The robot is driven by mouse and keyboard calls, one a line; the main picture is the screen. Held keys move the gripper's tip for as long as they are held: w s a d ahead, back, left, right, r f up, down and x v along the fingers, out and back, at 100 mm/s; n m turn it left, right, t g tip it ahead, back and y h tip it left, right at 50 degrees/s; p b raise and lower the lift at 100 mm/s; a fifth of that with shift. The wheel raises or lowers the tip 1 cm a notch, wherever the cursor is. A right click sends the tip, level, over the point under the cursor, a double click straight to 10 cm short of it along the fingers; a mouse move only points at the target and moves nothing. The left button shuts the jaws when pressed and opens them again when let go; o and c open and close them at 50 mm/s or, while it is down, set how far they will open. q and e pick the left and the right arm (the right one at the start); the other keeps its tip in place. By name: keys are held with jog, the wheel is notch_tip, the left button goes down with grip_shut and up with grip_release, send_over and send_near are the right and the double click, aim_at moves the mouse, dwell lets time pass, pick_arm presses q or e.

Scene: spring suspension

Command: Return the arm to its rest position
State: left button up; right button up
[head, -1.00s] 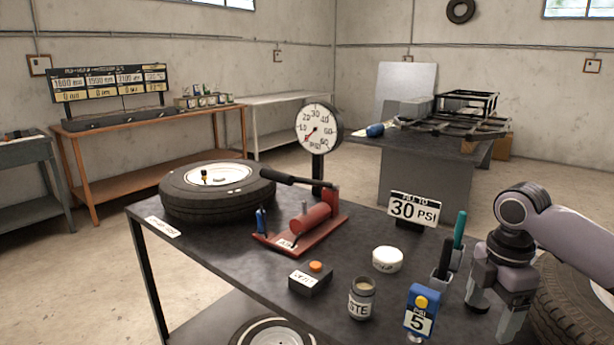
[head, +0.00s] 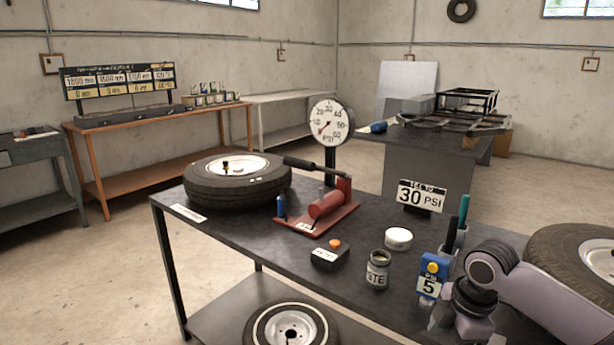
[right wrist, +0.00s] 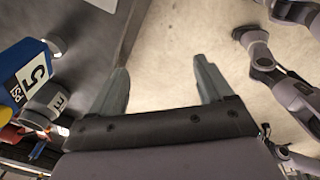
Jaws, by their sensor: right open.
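My right arm (head: 520,300) comes in at the lower right of the head view. Its wrist hangs over the front right edge of the workbench (head: 240,235), beside the blue "5 PSI" device (head: 431,278). The fingers are mostly cut off by the bottom of that view. In the right wrist view my right gripper (right wrist: 160,75) is open and empty. Its fingers stand apart over the bench edge and the pale floor. The blue device (right wrist: 25,75) is to their left, apart from them. My left gripper is in neither view.
On the bench are a tyre (head: 238,182), a red pump (head: 324,210) with a gauge (head: 330,122), a black box (head: 329,257) with an orange button, a grey jar (head: 377,270), a white tub (head: 398,238) and a "30 PSI" sign (head: 420,197). Another tyre (head: 565,250) is at the right.

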jog(key=s+a+f+m+t+y, duration=0.2)
jog(key=s+a+f+m, duration=0.2)
jog(key=a+f, duration=0.25)
jog(key=s+a+f+m+t+y, duration=0.25)
jog(key=s+a+f, duration=0.2)
jog(key=f, duration=0.35)
jog(key=s+d+f+m+t+h, duration=0.1)
jog(key=s+d+f+m+t, duration=0.1)
jog(key=s, duration=0.4)
jog(key=s+d+f+m+t+h, duration=0.2)
jog(key=s+d+m+t, duration=0.1)
jog(key=s+m, duration=0.4)
jog(key=shift+s+d+f, duration=0.15)
jog(key=shift+s+d, duration=0.05)
jog(key=shift+d, duration=0.5)
